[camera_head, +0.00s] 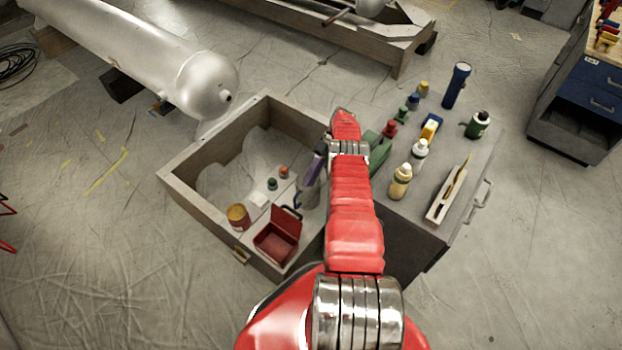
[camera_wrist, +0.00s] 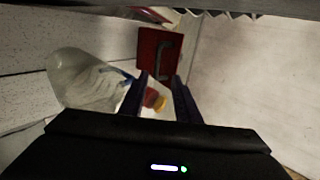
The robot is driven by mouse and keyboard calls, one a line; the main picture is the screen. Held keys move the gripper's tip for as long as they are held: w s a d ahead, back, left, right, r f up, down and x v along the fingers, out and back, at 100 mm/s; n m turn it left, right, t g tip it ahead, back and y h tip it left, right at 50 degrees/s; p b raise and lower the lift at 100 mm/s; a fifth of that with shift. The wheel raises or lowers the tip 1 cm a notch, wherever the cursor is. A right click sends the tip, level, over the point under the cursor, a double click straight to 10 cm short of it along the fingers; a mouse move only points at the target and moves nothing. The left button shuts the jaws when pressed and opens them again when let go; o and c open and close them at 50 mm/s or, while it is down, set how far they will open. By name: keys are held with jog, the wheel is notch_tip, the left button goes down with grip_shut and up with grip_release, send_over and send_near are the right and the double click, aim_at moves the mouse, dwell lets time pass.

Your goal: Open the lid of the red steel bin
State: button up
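The red steel bin (camera_head: 274,245) sits in the front corner of a wooden crate. Its red lid (camera_head: 287,221) stands raised at the bin's right side, with a dark handle along its top edge. In the wrist view, a red panel with a grey handle (camera_wrist: 154,52), apparently the lid, lies beyond my fingertips. My gripper (camera_wrist: 162,84) is open, its two dark fingers apart with no object visibly clamped. Contact with the lid cannot be seen. In the head view, my red arm hides most of the gripper.
The wooden crate (camera_head: 180,194) also holds a yellow-red can (camera_head: 238,217) and small capped items. A translucent container (camera_wrist: 85,80) is left of my fingers. The grey cabinet (camera_head: 410,222) at right carries several bottles. A silver tank (camera_head: 150,50) lies behind left.

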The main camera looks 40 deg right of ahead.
jog(key=shift+c, duration=0.2)
jog(key=shift+w, duration=0.1)
jog(key=shift+c, duration=0.8)
jog(key=w+r, duration=0.2)
jog(key=r, duration=0.1)
jog(key=shift+w+d+r, duration=0.15)
jog(key=shift+w+r, duration=0.05)
jog(key=shift+r, duration=0.05)
jog(key=c, duration=0.5)
jog(key=r, duration=0.1)
jog(key=w+a+r+h, duration=0.1)
jog(key=r, duration=0.1)
jog(key=shift+w+a+r, duration=0.2)
grip_shut()
jog(key=s+a+f+m+t+h, duration=0.1)
jog(key=s+f+m+h, duration=0.5)
jog(key=m, duration=1.2)
jog(key=shift+a+f+t+h, duration=0.3)
jog(key=shift+a+t+h, duration=0.1)
jog(key=shift+a+h, duration=0.35)
